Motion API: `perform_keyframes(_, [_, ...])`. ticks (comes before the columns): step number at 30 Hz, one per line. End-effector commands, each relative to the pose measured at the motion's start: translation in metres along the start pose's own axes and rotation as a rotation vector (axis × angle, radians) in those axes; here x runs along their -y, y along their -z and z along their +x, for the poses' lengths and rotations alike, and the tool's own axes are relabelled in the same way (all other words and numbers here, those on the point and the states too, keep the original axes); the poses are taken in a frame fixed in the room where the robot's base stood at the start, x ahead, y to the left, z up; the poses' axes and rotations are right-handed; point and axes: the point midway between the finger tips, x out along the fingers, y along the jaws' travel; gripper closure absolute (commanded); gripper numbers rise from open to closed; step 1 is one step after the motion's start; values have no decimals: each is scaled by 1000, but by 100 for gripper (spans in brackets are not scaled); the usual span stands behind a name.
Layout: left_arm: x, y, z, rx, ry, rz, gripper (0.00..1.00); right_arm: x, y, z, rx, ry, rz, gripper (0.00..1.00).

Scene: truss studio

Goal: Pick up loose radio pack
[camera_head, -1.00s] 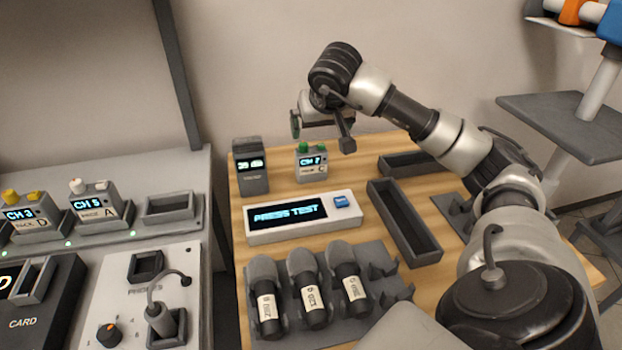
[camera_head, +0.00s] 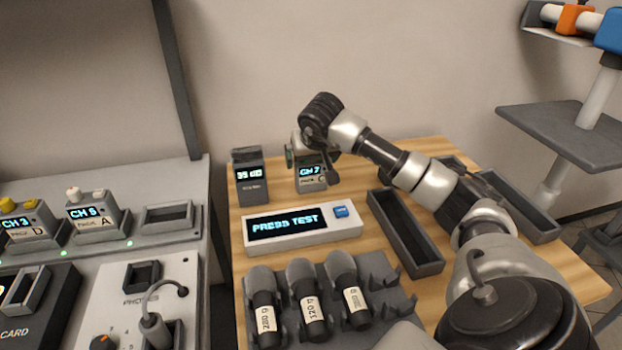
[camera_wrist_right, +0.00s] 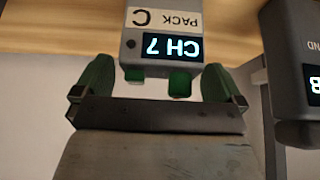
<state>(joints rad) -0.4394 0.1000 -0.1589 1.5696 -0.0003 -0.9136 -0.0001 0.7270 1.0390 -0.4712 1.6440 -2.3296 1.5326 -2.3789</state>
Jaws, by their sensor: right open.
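The loose radio pack (camera_head: 311,178) is a small grey box with a lit "CH 7" display and a "PACK C" label, upright on the wooden table. My right gripper (camera_head: 310,160) is right over its top, partly hiding it. In the right wrist view the pack (camera_wrist_right: 163,20) shows upside down with two green knobs, between the gripper's (camera_wrist_right: 157,78) green-padded fingertips. The fingers are open, one on each side, with small visible gaps to the knobs. My left gripper is not in view.
A dark meter box (camera_head: 251,183) stands close left of the pack. A white "PRESS TEST" unit (camera_head: 303,237) lies in front. Microphones sit in a grey rack (camera_head: 375,270). A long empty tray (camera_head: 405,232) is to the right. Docked packs D and A (camera_head: 95,218) stand on the left bench.

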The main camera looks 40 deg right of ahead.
Motion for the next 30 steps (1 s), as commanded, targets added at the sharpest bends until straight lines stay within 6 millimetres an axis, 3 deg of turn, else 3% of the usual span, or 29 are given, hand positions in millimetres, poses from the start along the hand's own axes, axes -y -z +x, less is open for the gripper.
perform_keyframes(3, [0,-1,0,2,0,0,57,0,0,0,0,0,0,2])
perform_keyframes(15, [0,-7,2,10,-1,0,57,0,0,-1,0,0,0,62])
perform_keyframes(24, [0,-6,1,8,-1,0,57,0,2,-3,-2,1,0,62])
perform_keyframes(30, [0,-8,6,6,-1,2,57,0,12,-20,-3,1,0,62])
